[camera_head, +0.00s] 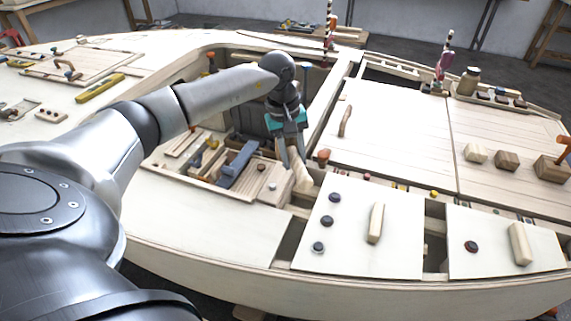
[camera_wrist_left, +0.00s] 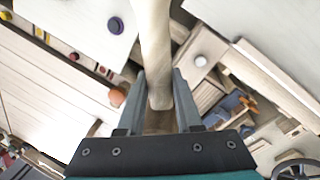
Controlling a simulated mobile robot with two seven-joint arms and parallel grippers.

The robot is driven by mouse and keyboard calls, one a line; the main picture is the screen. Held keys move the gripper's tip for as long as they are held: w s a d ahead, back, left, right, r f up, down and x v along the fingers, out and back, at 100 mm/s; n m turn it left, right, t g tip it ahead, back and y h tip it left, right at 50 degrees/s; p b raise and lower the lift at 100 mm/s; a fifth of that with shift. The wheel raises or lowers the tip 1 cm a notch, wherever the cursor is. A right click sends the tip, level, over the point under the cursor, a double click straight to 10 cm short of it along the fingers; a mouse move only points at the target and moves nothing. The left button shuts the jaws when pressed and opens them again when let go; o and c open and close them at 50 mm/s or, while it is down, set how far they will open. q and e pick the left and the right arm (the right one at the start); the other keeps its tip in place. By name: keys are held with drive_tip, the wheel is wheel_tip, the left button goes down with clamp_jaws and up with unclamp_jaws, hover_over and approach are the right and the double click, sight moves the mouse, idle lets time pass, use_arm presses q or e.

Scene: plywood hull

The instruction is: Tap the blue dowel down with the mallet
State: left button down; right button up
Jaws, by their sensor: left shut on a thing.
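My left gripper (camera_head: 291,158) points down over the open well of the hull. It is shut on a pale wooden shaft, which looks like the mallet's handle (camera_head: 301,179). In the left wrist view the mallet (camera_wrist_left: 153,38) runs from between the fingers (camera_wrist_left: 160,98) to the top edge. Its head cannot be made out. A blue-topped peg (camera_head: 307,67), perhaps the blue dowel, stands behind the gripper at the well's far edge. I cannot tell how far it sticks up. My right gripper is not in view.
A wooden tray (camera_head: 248,194) with blocks and a blue-grey tool (camera_head: 238,163) lies left of the gripper. An orange-topped peg (camera_head: 323,155) stands just right of it. Panels with knobs (camera_head: 334,197) and wooden handles (camera_head: 376,222) lie at front right. Clamps (camera_head: 443,68) rise at the back.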

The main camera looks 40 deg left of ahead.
use_arm(q)
wheel_tip(320, 180, down, 5)
drive_tip(key=b, duration=0.4)
wheel_tip(320, 180, up, 6)
drive_tip(key=p, duration=0.4)
drive_tip(key=shift+f, duration=0.35)
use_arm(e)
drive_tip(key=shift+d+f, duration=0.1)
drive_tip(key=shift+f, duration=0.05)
